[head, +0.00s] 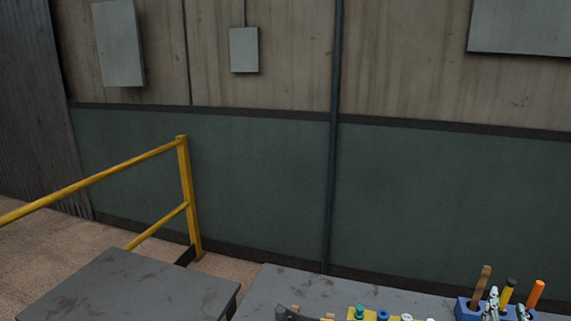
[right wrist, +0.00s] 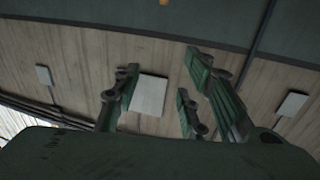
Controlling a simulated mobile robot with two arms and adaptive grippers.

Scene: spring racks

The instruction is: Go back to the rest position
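My right gripper (right wrist: 158,86) shows in the right wrist view with its green-grey fingers spread apart. It is open, with nothing between the fingers, and the wall is seen behind them. In the head view, a small dark shape (head: 288,313) at the bottom edge may be part of my right gripper; too little shows to be sure. My left gripper is in neither view.
A grey table (head: 265,292) carries a blue holder (head: 466,309) with several tools and small coloured parts at its front. Another dark tabletop (head: 128,288) stands at left. A yellow railing (head: 184,190) is behind it. The wall has grey boxes (head: 244,50).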

